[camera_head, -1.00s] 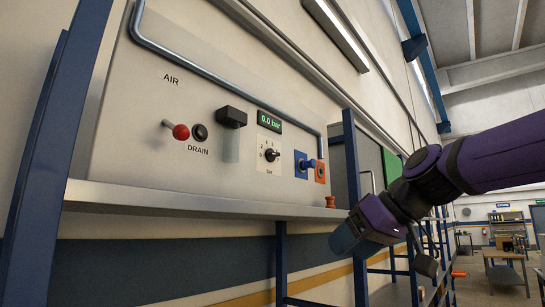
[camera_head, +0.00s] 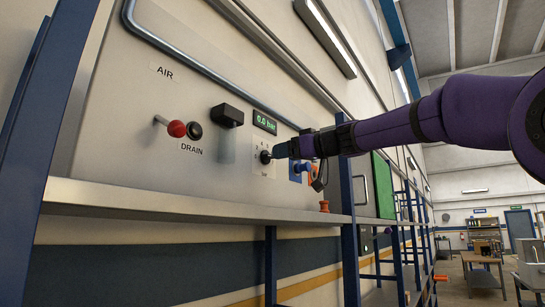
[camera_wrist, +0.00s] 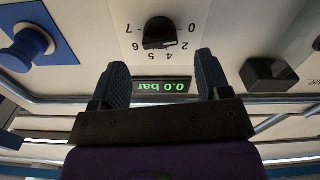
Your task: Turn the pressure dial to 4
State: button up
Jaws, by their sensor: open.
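The pressure dial is a small black knob (camera_head: 265,157) on a white numbered plate in the head view. The wrist view shows the dial (camera_wrist: 158,32) upside down, with numbers from 0 to 7 around it; I cannot tell for sure which one it points at. My gripper (camera_head: 279,152) is close in front of the dial and partly covers its plate. In the wrist view my gripper (camera_wrist: 161,62) has its two fingers spread, with nothing between the tips and the dial beyond them. The green display (camera_wrist: 168,86) reads 0.0 bar.
A blue knob (camera_wrist: 28,45) sits on one side of the dial and a black block (camera_wrist: 270,74) on the other. The red AIR lever (camera_head: 176,128) and the DRAIN button (camera_head: 195,131) are farther left. A metal ledge (camera_head: 190,200) runs below; a tube rail (camera_head: 200,78) runs above.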

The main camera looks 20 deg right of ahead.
aim_at(268, 156)
jog(key=shift+x, duration=2.6)
jog(key=shift+c, duration=0.4)
jog(key=c, duration=0.8)
jog(key=shift+c, duration=0.2)
jog(key=shift+m, duration=0.3)
jog(key=shift+d+m, duration=0.1)
jog(key=shift+m, duration=7.4)
